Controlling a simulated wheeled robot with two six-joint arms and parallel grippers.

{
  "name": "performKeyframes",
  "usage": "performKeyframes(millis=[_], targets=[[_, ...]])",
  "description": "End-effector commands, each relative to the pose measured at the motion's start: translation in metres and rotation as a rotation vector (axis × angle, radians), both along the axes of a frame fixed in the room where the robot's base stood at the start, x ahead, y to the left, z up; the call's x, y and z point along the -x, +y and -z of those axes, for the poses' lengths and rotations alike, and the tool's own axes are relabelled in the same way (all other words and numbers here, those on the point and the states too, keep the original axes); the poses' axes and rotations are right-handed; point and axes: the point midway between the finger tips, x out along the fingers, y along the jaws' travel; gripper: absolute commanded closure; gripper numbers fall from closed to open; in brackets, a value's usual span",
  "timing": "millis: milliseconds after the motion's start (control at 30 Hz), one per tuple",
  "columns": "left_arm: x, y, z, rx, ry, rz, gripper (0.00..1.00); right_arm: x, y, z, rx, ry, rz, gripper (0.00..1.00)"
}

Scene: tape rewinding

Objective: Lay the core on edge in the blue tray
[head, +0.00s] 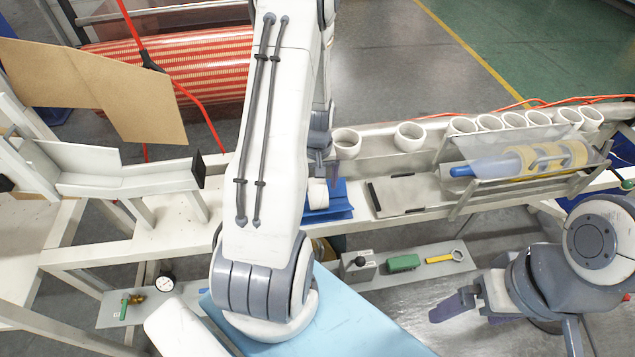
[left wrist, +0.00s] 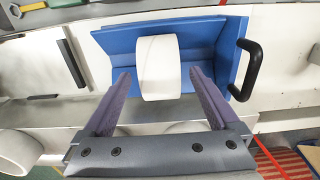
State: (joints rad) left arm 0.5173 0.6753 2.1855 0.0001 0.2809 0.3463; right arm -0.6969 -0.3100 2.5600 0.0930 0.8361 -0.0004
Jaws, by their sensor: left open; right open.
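The white core (head: 317,192) sits in the blue tray (head: 338,212) on the bench, partly hidden by my left arm. In the left wrist view the core (left wrist: 158,66) shows its curved outer wall, so it stands on edge against the blue tray (left wrist: 115,50). My left gripper (left wrist: 160,82) is open, one finger on each side of the core, with a gap visible at each side. In the head view my left gripper (head: 322,165) is just above the tray. My right gripper (head: 455,306) is open and empty at the lower right, away from the tray.
Several white cores (head: 410,136) stand along the back rail. A roller with a blue end and yellow tape (head: 510,163) lies in a rack at the right. A flat grey plate (head: 398,194) is right of the tray. A black handle (left wrist: 247,70) is beside the tray.

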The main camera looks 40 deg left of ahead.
Motion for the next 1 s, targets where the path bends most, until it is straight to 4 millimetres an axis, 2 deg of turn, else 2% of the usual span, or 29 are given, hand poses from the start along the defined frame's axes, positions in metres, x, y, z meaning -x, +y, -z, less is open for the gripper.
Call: performKeyframes(millis=[167,500,700,1000], targets=[[-0.001,0.001,-0.023,-0.003,-0.005,0.000,0.05,0.000,0.000,0.003,0.000,0.000,0.000,0.05],[-0.001,0.000,-0.087,-0.003,-0.005,0.000,0.05,0.000,0.000,0.007,0.000,0.000,0.000,0.05],[0.000,0.000,-0.102,-0.001,-0.001,0.000,0.05,0.000,0.000,0.008,0.000,0.000,0.000,0.05],[0.000,0.000,-0.103,0.000,0.000,0.000,0.05,0.000,0.000,0.008,0.000,0.000,0.000,0.05]])
